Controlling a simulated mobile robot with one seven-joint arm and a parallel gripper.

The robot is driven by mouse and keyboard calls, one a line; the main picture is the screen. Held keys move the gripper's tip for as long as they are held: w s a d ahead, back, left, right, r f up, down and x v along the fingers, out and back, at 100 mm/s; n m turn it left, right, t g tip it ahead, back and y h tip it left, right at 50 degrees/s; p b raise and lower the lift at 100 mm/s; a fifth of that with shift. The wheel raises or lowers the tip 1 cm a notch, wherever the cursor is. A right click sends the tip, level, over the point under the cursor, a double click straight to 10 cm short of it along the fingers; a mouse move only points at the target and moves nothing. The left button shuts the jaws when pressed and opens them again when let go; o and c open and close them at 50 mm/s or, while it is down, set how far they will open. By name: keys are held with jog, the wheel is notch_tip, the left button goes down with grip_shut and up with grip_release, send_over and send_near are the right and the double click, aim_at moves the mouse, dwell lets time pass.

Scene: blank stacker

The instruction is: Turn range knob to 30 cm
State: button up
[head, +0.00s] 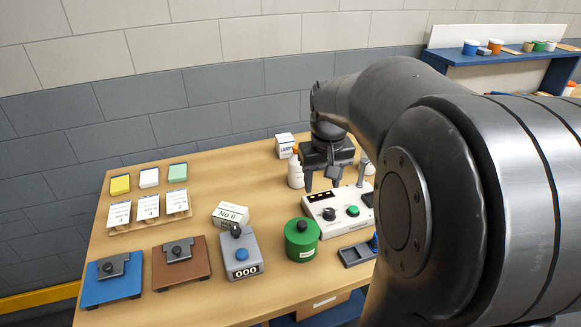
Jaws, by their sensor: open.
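A white control box (311,208) stands on the wooden table near the middle of the head view. On its top are a black knob (329,214), a green button (352,211) and a dark display strip (322,197). The box's right side is partly hidden by my arm. Any scale marks around the knob are too small to read. My gripper (322,183) points down, open and empty, above the back part of the box. It appears apart from the knob.
A green round container (301,240) and a grey counter (241,254) reading 000 stand left of the box. A white bottle (295,171) and a lamp box (285,146) are behind. Blue (112,280) and brown (181,263) plates lie front left. My arm covers the right side.

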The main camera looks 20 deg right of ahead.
jog(key=g, duration=0.1)
send_over(330, 211)
notch_tip(330, 211, down, 3)
notch_tip(330, 211, down, 11)
jog(key=shift+w+f, duration=0.1)
jog(key=shift+f, duration=0.1)
jog(key=shift+c, duration=0.4)
jog(key=c, duration=0.9)
